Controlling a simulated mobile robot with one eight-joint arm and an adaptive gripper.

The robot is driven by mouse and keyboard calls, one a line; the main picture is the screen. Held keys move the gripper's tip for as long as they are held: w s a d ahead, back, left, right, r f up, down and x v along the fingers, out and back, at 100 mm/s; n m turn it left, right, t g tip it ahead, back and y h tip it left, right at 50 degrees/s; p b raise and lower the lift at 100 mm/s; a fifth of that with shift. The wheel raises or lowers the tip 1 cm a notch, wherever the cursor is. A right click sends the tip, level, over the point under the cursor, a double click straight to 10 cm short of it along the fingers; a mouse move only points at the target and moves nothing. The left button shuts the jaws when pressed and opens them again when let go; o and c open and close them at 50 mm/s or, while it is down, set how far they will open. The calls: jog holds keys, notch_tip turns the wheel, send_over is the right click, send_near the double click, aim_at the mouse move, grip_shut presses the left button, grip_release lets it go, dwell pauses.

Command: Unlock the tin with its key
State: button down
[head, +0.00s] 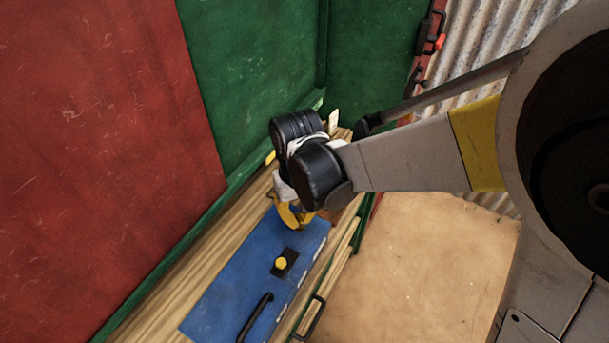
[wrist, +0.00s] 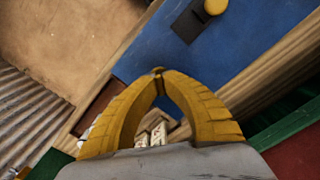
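The blue tin (head: 235,275) lies on the wooden counter, with a black handle (head: 255,317) on it. On its top is a black plate (head: 290,255) with a round yellow knob (head: 281,263) on it; I cannot tell whether this knob is the key's head. The wrist view shows the tin (wrist: 255,50), the plate (wrist: 188,26) and the knob (wrist: 215,6) near the top edge. My gripper (wrist: 158,72) has its yellow fingertips together, with nothing clearly visible between them. In the head view my gripper (head: 297,224) is over the tin's far end, apart from the knob.
The wooden counter (head: 165,309) runs along a red panel (head: 100,140) and a green wall (head: 250,70). Small pale objects (wrist: 153,130) show beyond my fingers in the wrist view. A dark handle (head: 312,318) is on the counter's front side. Tan floor (head: 420,270) lies to the right.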

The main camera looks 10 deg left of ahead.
aim_at(299, 218)
jog(key=m, duration=0.5)
jog(key=shift+m, duration=0.3)
jog(key=m, duration=0.4)
jog(key=shift+m, duration=0.4)
jog(key=c, duration=1.5)
grip_release()
jog(key=shift+c, duration=0.2)
notch_tip(299, 218, up, 12)
